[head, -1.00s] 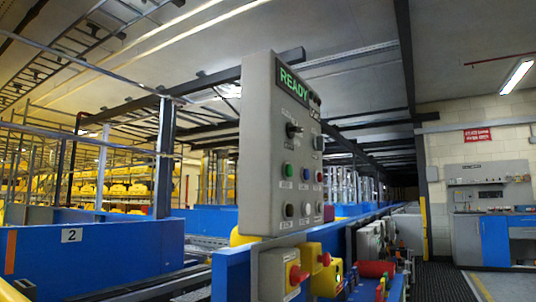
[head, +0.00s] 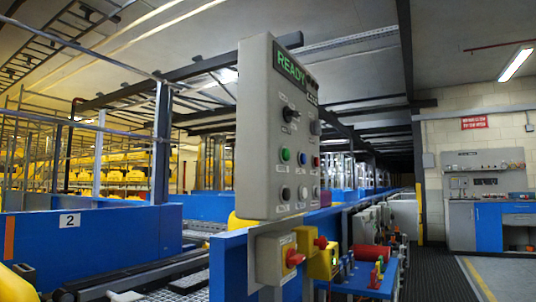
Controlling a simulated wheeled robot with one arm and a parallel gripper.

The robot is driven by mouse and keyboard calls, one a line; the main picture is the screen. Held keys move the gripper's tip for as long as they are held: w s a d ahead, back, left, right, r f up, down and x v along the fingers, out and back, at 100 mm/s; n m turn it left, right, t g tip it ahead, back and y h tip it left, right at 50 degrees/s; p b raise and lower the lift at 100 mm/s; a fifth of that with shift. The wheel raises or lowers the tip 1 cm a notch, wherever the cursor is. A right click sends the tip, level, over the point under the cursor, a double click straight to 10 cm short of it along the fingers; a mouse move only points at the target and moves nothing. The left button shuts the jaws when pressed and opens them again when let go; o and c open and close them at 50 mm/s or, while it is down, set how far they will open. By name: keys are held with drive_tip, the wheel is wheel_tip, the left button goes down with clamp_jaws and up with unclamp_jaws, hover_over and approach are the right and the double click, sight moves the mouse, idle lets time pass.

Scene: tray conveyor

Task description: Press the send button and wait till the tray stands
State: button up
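A grey control panel (head: 258,190) stands upright in the middle of the head view. Its display (head: 290,68) reads READY in green. The small labels are too blurred to read, so I cannot tell which is the send button. I cannot make out a tray. My gripper is not in view.
Under the panel are boxes with red push-buttons (head: 294,258). A blue conveyor side wall (head: 100,240) marked 2 is at left, with roller track beside it. A dark floor aisle (head: 436,275) runs along the right, leading past a blue workbench (head: 490,225).

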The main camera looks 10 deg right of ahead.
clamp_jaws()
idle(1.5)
